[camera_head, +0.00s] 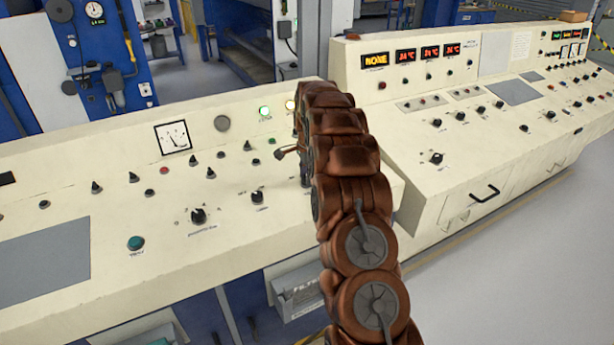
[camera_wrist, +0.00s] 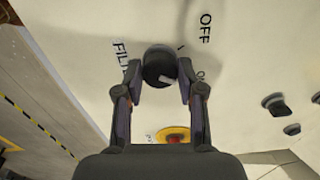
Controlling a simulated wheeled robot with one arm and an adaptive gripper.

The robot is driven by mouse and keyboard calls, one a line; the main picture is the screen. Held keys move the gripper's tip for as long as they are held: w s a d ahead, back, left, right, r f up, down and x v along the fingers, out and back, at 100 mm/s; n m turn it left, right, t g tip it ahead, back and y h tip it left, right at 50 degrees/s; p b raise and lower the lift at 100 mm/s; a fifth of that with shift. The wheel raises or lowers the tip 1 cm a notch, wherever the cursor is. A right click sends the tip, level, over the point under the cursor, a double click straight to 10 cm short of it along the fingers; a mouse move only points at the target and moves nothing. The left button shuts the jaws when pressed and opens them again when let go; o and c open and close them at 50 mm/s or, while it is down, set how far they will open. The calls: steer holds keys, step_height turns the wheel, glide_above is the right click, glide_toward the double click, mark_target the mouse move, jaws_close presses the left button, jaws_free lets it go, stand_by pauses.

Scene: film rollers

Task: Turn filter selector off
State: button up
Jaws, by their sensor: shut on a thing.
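The filter selector (camera_wrist: 159,63) is a round black knob on the cream panel, with a pale mark on its lower right side. The label OFF is printed to its upper right, and a label starting FIL, partly hidden, is at its left. Another small label by the right finger is partly covered. My gripper (camera_wrist: 160,72) is shut on the knob, one fingertip on each side. In the head view, my brown arm reaches over the console and hides the selector and most of my gripper.
A yellow-and-red button (camera_wrist: 173,134) sits between my fingers' bases. Several black knobs (camera_wrist: 278,106) are at the right. In the head view, the console (camera_head: 110,215) carries a dial meter (camera_head: 173,137), a green light (camera_head: 264,111) and a black knob (camera_head: 198,215); another console (camera_head: 480,140) adjoins at right.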

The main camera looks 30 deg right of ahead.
steer(key=shift+f+n+b, duration=0.1)
steer(key=shift+n+b, duration=0.2)
steer(key=shift+b, duration=0.1)
steer(key=shift+f+n+b, duration=0.15)
steer(key=shift+n+b, duration=0.75)
steer(key=shift+b, duration=0.1)
steer(key=n+b, duration=0.2)
steer(key=shift+n, duration=0.3)
steer(key=n+b, duration=0.2)
steer(key=n, duration=0.2)
steer(key=shift+r+n+b, duration=0.25)
steer(key=shift+n+b, duration=0.4)
steer(key=shift+n, duration=0.95)
steer(key=o, duration=1.1)
steer(key=shift+o, duration=0.2)
